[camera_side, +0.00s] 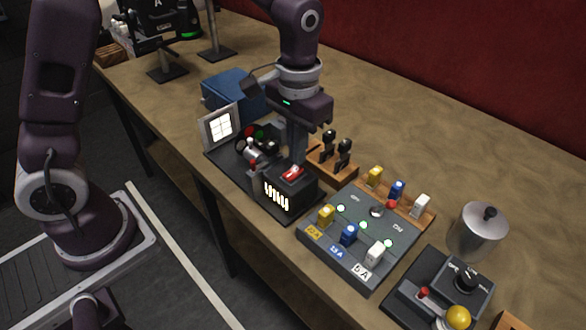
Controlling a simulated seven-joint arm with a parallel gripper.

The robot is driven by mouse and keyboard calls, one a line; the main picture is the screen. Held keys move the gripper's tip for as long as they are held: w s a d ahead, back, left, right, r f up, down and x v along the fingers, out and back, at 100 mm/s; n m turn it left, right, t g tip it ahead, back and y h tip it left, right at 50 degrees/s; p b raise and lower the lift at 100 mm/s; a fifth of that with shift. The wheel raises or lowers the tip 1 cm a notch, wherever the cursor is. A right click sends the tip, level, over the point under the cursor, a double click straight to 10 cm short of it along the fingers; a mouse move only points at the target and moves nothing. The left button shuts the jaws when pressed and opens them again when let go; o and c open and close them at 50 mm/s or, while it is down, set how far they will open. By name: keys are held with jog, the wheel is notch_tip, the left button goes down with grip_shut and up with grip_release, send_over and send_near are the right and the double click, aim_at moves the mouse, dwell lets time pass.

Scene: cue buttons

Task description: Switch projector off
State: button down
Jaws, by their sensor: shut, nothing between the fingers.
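The projector (284,192) is a black box with bright glowing slots in its front face. A red rocker switch (292,173) sits on its top. A small framed screen (221,127) at the left end of its dark base is lit white with a grid pattern. My gripper (296,160) points down just above and behind the red switch, with its fingers shut and empty. I cannot tell whether the fingertips touch the switch.
A wooden block with black-handled pieces (336,150) stands close to the right of my gripper. A fuse panel (345,258) with coloured plugs and green lights lies to the right. Further right are a metal canister (477,232) and a black control box (439,290). A blue box (233,93) stands behind.

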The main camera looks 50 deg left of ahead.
aim_at(296, 168)
jog(key=shift+f, duration=0.95)
dwell(0.4)
jog(key=shift+r, duration=3.5)
jog(key=s+a+r+t, duration=0.3)
jog(key=s+a+r, duration=0.1)
jog(key=s+r, duration=0.45)
jog(key=s+a+t, duration=0.2)
jog(key=s, duration=1)
jog(key=shift+a+t, duration=0.2)
jog(key=shift+t, duration=0.1)
